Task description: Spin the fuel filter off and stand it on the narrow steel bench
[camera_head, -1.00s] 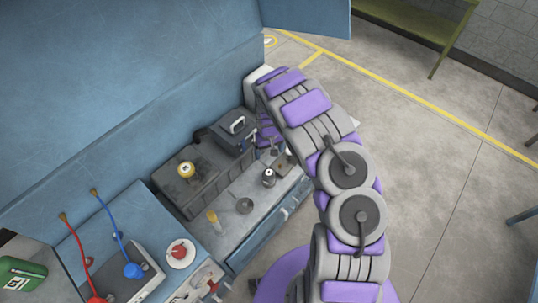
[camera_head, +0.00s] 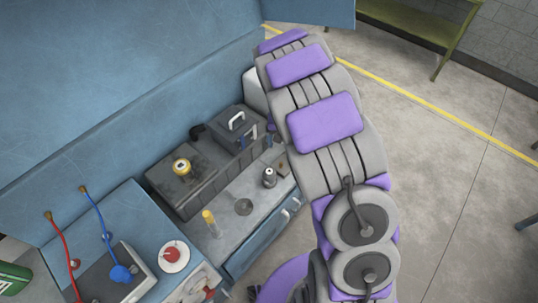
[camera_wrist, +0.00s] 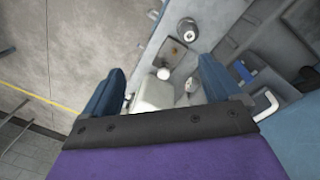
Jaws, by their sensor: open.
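My gripper (camera_wrist: 162,66) is open, its two blue fingers wide apart in the wrist view. Behind the gap between them lies a cream container (camera_wrist: 152,94) with a round white cap; whether they touch cannot be told. A silver-topped canister (camera_wrist: 187,29) stands beyond the fingertips, also seen in the head view (camera_head: 269,178). I cannot tell which is the fuel filter. The grey worktop (camera_head: 228,227) may be the steel bench. My arm hides the gripper in the head view.
A white handle (camera_head: 237,121) stands up from the dark box, close right of the fingers in the wrist view (camera_wrist: 266,105). A blue wall rises behind. Open floor lies right.

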